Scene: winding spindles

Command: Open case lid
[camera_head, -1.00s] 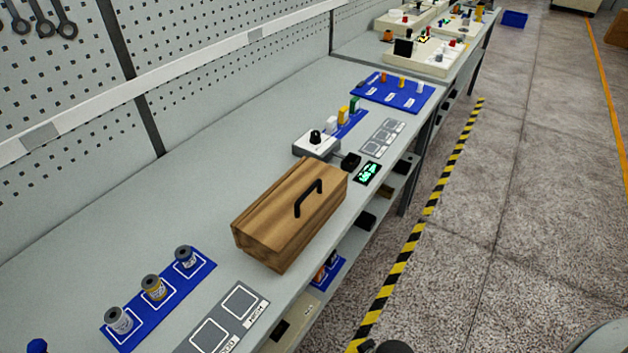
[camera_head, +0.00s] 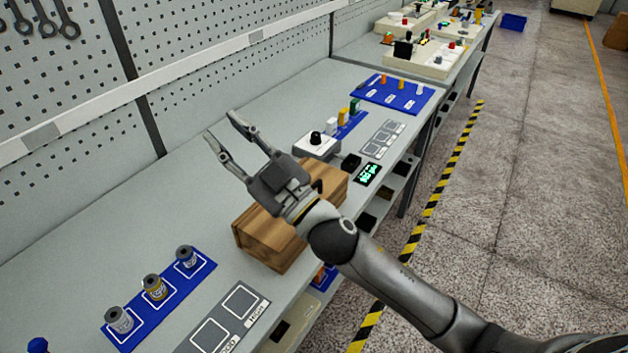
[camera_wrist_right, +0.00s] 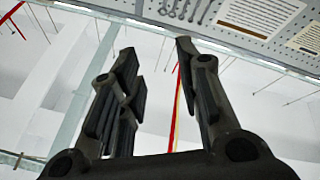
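The wooden case (camera_head: 272,245) sits on the grey bench with its lid shut. Its dark handle on top is mostly hidden behind my right arm. My right gripper (camera_head: 222,128) is open and empty, in front of the case in the head view, with its fingers spread toward the upper left. In the right wrist view the open fingers (camera_wrist_right: 158,65) have nothing between them and point up toward the ceiling and pegboard. My left gripper does not show.
A blue mat (camera_head: 205,268) with three small cans lies left of the case. A white box with a black knob (camera_head: 316,144), a small display (camera_head: 368,173) and a blue board (camera_head: 394,94) stand beyond it. The pegboard wall (camera_head: 230,50) closes the back.

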